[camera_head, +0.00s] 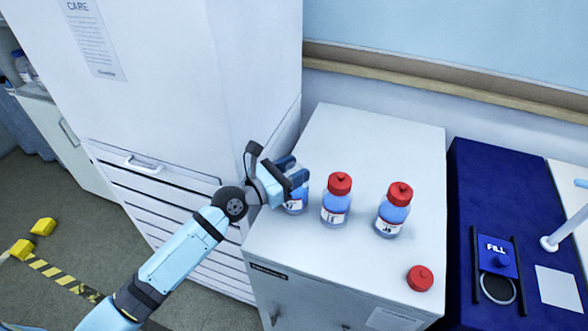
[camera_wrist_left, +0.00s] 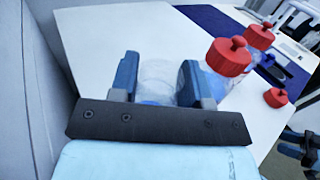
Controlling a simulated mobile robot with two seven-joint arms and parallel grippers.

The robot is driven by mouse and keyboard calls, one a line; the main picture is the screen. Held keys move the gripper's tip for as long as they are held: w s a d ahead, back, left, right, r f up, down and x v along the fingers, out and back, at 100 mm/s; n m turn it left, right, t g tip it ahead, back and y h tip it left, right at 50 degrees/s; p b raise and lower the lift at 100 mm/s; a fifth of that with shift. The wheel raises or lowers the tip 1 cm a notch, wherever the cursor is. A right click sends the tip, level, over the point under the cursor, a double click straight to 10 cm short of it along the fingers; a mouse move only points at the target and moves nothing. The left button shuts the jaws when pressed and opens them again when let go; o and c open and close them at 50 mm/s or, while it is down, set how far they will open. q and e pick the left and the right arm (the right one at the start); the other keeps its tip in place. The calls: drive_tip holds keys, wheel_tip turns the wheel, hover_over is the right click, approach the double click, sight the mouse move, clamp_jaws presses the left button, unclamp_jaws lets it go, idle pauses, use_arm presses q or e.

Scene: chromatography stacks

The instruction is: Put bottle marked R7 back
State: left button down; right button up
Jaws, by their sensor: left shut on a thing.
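My left gripper (camera_head: 291,177) is shut on an uncapped bottle (camera_head: 296,203) at the left of the white cabinet top. In the left wrist view the bottle (camera_wrist_left: 157,82) shows as clear glass between the blue fingers (camera_wrist_left: 156,78). Its label is mostly covered by the gripper, so I cannot read R7 on it. To its right stand two bottles with red caps, the nearer one (camera_head: 336,204) and another one (camera_head: 392,212); their label text is too small to read surely. A loose red cap (camera_head: 420,278) lies at the front right of the top.
The white cabinet top (camera_head: 350,258) is clear in front of the bottles. A tall white cabinet (camera_head: 200,90) rises close on the left of my gripper. A dark blue bench with a FILL station (camera_head: 497,258) stands at the right.

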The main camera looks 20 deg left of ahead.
use_arm(q)
drive_tip(key=c, duration=0.6)
unclamp_jaws()
drive_tip(key=shift+r, duration=0.15)
drive_tip(key=shift+b+v, duration=0.6)
drive_tip(key=shift+v, duration=5.4)
